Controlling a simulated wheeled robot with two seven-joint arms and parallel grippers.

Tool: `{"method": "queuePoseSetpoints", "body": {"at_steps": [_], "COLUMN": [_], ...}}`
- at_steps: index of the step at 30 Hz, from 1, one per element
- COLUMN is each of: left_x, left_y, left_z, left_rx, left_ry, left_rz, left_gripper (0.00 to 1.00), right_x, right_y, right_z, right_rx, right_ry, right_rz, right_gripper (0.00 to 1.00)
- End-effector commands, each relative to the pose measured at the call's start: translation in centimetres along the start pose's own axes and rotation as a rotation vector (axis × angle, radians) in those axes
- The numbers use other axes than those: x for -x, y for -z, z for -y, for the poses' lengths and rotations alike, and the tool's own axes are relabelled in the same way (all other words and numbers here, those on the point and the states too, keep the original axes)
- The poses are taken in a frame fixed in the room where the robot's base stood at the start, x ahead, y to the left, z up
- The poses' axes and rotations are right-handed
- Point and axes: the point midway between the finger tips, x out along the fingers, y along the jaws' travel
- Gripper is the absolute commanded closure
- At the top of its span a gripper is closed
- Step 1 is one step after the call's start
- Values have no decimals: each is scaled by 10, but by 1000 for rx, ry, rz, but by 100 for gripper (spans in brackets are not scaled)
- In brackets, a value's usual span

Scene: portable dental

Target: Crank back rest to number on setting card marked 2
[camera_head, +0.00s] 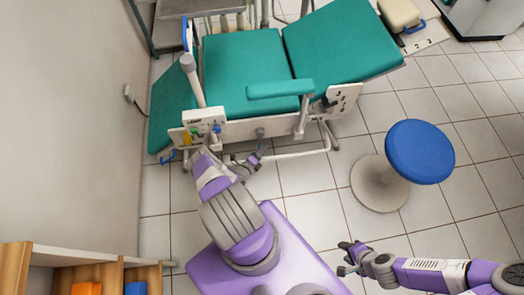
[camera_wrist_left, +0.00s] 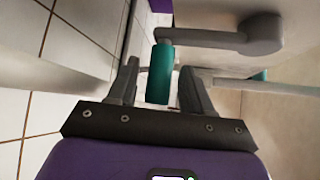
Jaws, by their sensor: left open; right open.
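The teal dental chair has a seat (camera_head: 250,68) and a raised back rest (camera_head: 340,40) at its right. A white plate (camera_head: 343,97) with dark marks like numerals is on the chair's side near the back rest hinge. My left gripper (camera_head: 254,162) is low beside the chair's near side. In the left wrist view, the crank's teal grip (camera_wrist_left: 160,73) lies between my open left fingers (camera_wrist_left: 156,88), with its grey arm (camera_wrist_left: 207,38) running right to a hub. My right gripper (camera_head: 347,254) is open and empty, away from the chair.
A blue round stool (camera_head: 420,150) stands right of the chair. A wooden shelf (camera_head: 75,262) is at the lower left by the wall. A white frame bar (camera_head: 290,154) runs low along the chair's near side. Tiled floor (camera_head: 310,190) is clear between chair and stool.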

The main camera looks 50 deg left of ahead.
Motion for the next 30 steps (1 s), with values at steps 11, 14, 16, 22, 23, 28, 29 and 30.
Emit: {"method": "queuePoseSetpoints", "body": {"at_steps": [11, 14, 16, 22, 23, 28, 29, 30], "left_x": [60, 68, 71, 71, 71, 71, 71, 71], "left_y": [0, 0, 1, 1, 1, 1, 1, 1], "left_z": [2, 1, 1, 0, 0, 0, 0, 0], "left_rx": [1, 1, 1, 1, 1, 1, 1, 1], "left_ry": [-1, -1, -1, 0, 0, 0, 0, 0], "left_rz": [1, -1, -1, -2, -2, -2, -1, -1], "left_gripper": [50, 50, 50, 50, 50, 50, 50, 50], "right_x": [19, 20, 20, 20, 20, 20, 20, 20], "right_y": [-1, -1, -1, -1, -1, -1, -1, -1], "right_z": [7, 8, 8, 8, 8, 8, 8, 8], "right_rx": [0, 0, 0, 0, 0, 0, 0, 0], "right_ry": [0, 0, 0, 0, 0, 0, 0, 0], "right_rz": [0, 0, 0, 0, 0, 0, 0, 0], "right_gripper": [57, 57, 57, 57, 57, 57, 57, 57]}}
